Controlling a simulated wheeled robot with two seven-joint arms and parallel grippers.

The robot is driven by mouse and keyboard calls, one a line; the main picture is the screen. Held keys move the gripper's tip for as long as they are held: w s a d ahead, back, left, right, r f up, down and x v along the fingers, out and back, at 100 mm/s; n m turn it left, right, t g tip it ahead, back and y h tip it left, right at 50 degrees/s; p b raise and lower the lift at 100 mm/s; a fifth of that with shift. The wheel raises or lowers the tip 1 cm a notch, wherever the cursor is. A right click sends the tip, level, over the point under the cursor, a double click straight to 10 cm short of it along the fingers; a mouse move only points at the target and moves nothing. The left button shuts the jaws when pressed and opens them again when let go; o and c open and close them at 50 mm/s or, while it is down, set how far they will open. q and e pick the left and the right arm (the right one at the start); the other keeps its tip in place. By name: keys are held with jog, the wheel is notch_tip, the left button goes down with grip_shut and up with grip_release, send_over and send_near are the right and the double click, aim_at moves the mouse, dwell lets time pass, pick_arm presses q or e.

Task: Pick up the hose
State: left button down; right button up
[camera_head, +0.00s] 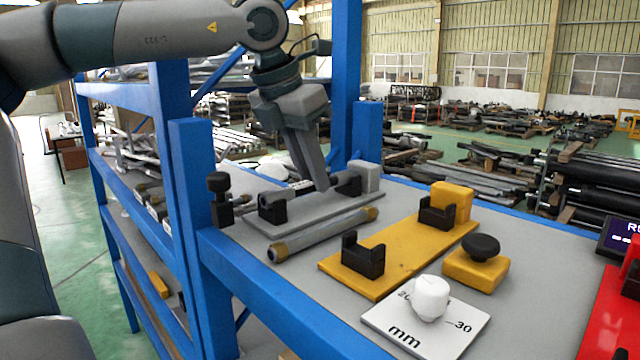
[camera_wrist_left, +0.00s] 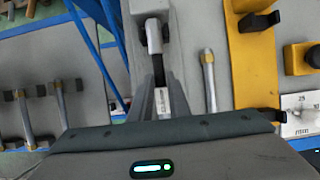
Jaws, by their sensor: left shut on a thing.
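A hose (camera_head: 286,196) lies across the black cradles of a grey stand (camera_head: 300,215) on the shelf top. My left gripper (camera_head: 320,188) reaches down over the stand and is shut on this hose, between the two cradles. Its fingers hide part of the hose. In the left wrist view the hose (camera_wrist_left: 154,42) runs up from between the fingers of the gripper (camera_wrist_left: 159,88) to the cradle. I cannot tell whether the hose is clear of the cradles. My right gripper is not in view.
A grey tube with brass ends (camera_head: 322,235) lies in front of the stand. A yellow stand (camera_head: 395,255) with empty black cradles, a yellow block with a black knob (camera_head: 477,268) and a white plate (camera_head: 395,325) are to the right. Blue posts (camera_head: 192,190) rise on the left.

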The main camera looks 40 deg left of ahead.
pick_arm(q)
jog(key=shift+r, duration=0.15)
jog(key=shift+r+b, duration=0.35)
jog(key=shift+r, duration=0.2)
notch_tip(320, 180, up, 2)
jog(key=shift+r+b, duration=0.15)
jog(key=shift+b, duration=0.3)
jog(key=s+d+r+b, duration=0.2)
jog(key=d+r, duration=0.5)
jog(key=d, duration=0.4)
jog(key=shift+d+r+b, duration=0.15)
jog(key=shift+d+b, duration=0.15)
jog(key=shift+b, duration=0.25)
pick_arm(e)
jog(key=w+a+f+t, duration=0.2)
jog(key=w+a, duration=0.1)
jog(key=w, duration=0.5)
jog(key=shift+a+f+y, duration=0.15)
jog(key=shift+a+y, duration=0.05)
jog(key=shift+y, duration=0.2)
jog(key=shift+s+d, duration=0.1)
